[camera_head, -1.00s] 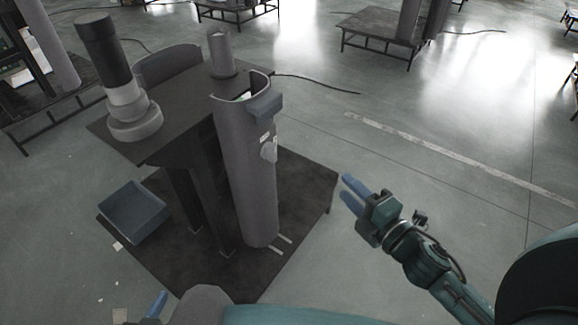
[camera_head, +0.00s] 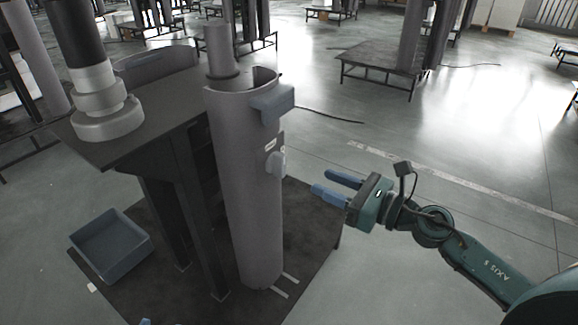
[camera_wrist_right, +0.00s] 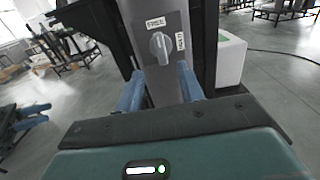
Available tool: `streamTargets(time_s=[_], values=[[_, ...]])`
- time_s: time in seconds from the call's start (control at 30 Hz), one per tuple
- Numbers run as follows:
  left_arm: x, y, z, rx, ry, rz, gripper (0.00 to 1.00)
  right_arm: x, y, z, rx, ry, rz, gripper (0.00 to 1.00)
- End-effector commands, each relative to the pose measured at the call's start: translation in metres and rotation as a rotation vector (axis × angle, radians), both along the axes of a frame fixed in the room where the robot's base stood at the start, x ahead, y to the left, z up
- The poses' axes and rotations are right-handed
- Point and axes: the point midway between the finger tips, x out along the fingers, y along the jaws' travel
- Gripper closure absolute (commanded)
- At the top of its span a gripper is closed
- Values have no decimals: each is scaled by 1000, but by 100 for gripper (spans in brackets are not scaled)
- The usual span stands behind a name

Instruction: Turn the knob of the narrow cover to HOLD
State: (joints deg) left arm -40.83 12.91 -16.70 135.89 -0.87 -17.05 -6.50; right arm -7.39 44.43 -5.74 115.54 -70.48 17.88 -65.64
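The narrow cover (camera_head: 245,190) is a tall grey curved shell standing upright at the front of the dark table. Its pale knob (camera_head: 279,163) is on its right side, and the knob (camera_wrist_right: 159,47) also shows in the right wrist view. There a FREE label (camera_wrist_right: 155,22) is above the knob and a HOLD label (camera_wrist_right: 180,41) to its right; the knob's grip looks roughly upright, towards FREE. My right gripper (camera_head: 324,182) is open and empty, to the right of the knob and apart from it. Only a blue tip of my left gripper (camera_head: 145,322) shows at the bottom edge.
A grey-blue block (camera_head: 272,102) juts from the cover's top. The table (camera_head: 160,130) bears a black and grey cylinder (camera_head: 92,75). An open bin (camera_head: 110,245) stands on the floor at the left.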

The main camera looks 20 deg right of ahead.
Motion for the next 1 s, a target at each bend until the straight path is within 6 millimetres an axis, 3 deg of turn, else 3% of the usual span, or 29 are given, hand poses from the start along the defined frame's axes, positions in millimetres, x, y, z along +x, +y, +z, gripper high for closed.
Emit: streamTargets(time_s=[0.5,0.93,1.0], values=[[-8,4,5,-7,117,11,62,69,53,1,6,1,-2,62],[-8,4,7,-14,113,14,62,78,61,0,5,2,-1,62],[-8,4,7,-14,113,14,62,78,61,0,5,2,-1,66]])
